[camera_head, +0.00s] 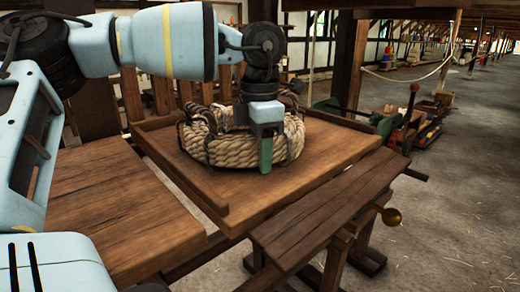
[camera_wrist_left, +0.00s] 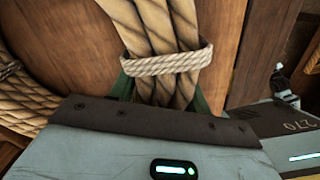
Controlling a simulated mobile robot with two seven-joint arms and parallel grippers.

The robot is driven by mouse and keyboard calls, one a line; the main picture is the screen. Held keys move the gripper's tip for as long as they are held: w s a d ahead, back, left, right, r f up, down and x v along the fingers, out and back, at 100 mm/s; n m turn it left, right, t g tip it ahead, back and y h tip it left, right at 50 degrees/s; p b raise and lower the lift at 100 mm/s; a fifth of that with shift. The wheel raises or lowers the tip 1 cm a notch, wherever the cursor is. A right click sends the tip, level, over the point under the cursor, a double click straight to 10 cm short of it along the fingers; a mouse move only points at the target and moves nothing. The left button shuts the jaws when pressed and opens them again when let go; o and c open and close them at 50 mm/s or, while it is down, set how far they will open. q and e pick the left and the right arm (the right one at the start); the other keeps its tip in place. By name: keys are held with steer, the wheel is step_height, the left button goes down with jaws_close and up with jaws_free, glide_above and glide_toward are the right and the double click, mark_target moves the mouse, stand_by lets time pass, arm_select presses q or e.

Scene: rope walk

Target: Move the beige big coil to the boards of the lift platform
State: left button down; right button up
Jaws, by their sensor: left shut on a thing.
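The beige big coil (camera_head: 226,151) is a thick ring of twisted rope with ties around it. It lies over a square wooden platform with raised side edges (camera_head: 195,186); I cannot tell whether it touches the boards. My left gripper (camera_head: 265,153) points down at the near right side of the coil, its green finger outside the ring. In the left wrist view, the coil's strands (camera_wrist_left: 164,38), bound by a pale cord, run between the green fingers of the gripper (camera_wrist_left: 163,92). The gripper is shut on the coil. My right gripper is in neither view.
A lower plank top (camera_head: 120,210) adjoins the platform at the left.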

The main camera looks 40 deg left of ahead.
arm_select(q)
steer(key=c, duration=0.7)
jaws_free()
steer(key=shift+o, duration=0.2)
step_height(320, 180, up, 12)
steer(key=shift+r, duration=0.2)
steer(key=shift+f, duration=0.1)
